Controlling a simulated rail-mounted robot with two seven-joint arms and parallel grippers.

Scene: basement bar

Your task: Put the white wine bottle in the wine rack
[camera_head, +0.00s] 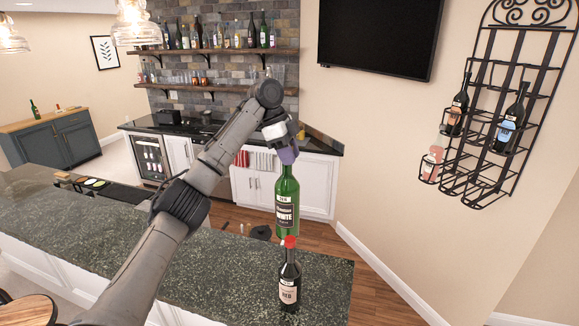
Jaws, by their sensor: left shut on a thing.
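The white wine bottle (288,207) is green glass with a dark label that reads "WHITE". My left gripper (287,152) is shut on its neck from above and holds it upright. In the picture the bottle hangs just above and behind the red-capped bottle; I cannot tell the exact gap. The wine rack (500,110) is black metal, mounted on the right wall. It holds two dark bottles and a pinkish one in its lower and middle rows. My right gripper is not in view.
A dark bottle (290,283) with a red cap and a "RED" label stands on the granite counter (215,275) near its right end. A television (378,36) hangs on the wall left of the rack. Open floor lies between the counter and the right wall.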

